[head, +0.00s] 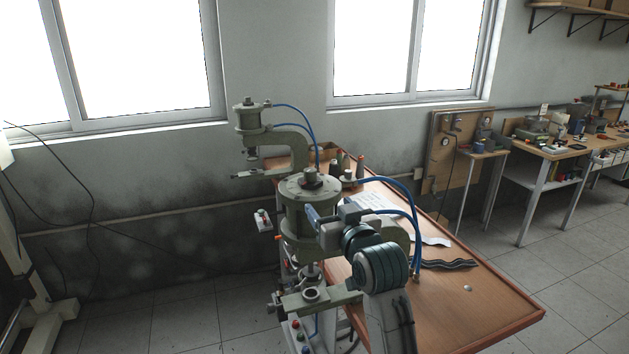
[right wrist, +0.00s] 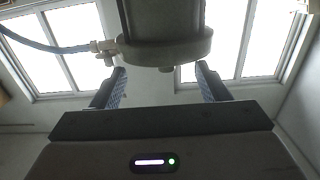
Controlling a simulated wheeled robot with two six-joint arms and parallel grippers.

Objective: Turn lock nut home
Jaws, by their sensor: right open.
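The nearer pneumatic press has a grey-green cylinder (head: 296,205) on the front of the bench. Its ram and lower arm (head: 330,299) show below. In the right wrist view the cylinder (right wrist: 163,48) hangs at the top, with a pale flange and a small dark nub below it. I cannot make out the lock nut for sure. My right gripper (head: 314,216) is beside the cylinder in the head view and covers part of it. In the right wrist view my right gripper (right wrist: 162,86) is open, its ribbed fingers apart with nothing between them. My left gripper is out of view.
A second press (head: 249,118) stands at the back left. Blue hoses (head: 415,215) arch over the wooden bench (head: 490,315). The bench's right part is mostly clear.

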